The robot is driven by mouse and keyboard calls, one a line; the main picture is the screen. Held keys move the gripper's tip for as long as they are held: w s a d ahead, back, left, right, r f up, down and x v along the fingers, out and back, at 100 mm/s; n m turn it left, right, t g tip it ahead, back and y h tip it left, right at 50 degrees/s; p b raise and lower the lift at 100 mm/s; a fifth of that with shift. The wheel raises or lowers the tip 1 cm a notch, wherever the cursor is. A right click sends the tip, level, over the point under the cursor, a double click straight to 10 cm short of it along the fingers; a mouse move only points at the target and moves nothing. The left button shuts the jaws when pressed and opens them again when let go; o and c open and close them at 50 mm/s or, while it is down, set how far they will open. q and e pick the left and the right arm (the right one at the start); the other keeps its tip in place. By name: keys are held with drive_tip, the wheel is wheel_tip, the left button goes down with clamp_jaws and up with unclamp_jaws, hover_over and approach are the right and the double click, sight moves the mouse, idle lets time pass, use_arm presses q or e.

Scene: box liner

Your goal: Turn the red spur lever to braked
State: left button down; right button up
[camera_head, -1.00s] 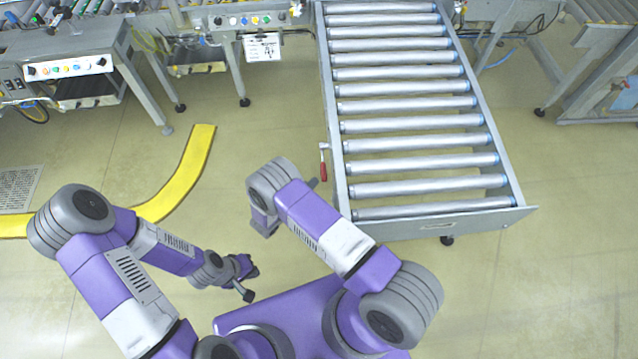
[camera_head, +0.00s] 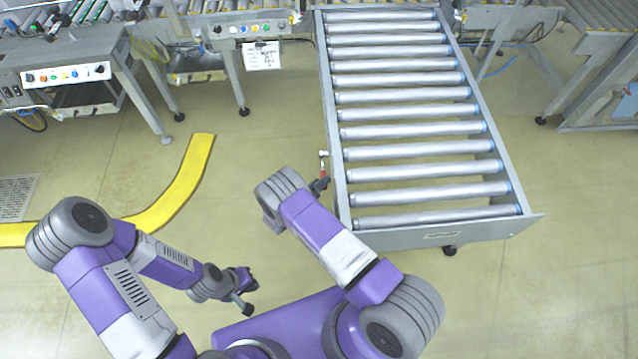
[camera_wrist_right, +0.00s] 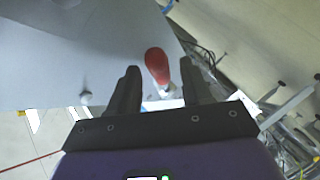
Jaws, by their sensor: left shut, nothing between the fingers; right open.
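The red spur lever (camera_head: 323,170) is on the left side of the roller conveyor spur (camera_head: 338,165), near its front end. In the right wrist view the red handle (camera_wrist_right: 157,66) shows between the two fingers. My right gripper (camera_wrist_right: 160,75) is open, one finger on each side of the handle, with gaps visible. In the head view my right gripper (camera_head: 320,184) is at the lever and covers its lower part. My left gripper (camera_head: 250,287) is shut and empty, low over the floor at the left, away from the lever.
The spur's rollers (camera_head: 415,120) are empty. A yellow floor stripe (camera_head: 185,185) curves at the left. Benches with button panels (camera_head: 66,74) stand at the back left, and a white sign (camera_head: 262,56) hangs there. The floor left of the spur is clear.

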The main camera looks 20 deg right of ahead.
clamp_jaws()
drive_tip(key=shift+w+d+f+m+t+h, duration=0.1)
drive_tip(key=shift+w+f+m+t+h, duration=0.3)
drive_tip(key=shift+f+m+h, duration=0.25)
drive_tip(key=shift+w+d+f+m+t+h, duration=0.1)
drive_tip(key=shift+w+f+m+t+h, duration=0.4)
drive_tip(key=shift+f, duration=0.4)
drive_tip(key=shift+w+d+f+m+t+h, duration=0.1)
drive_tip(key=shift+w+f+m+t+h, duration=0.25)
drive_tip(key=shift+f+m+h, duration=0.3)
drive_tip(key=shift+f, duration=0.1)
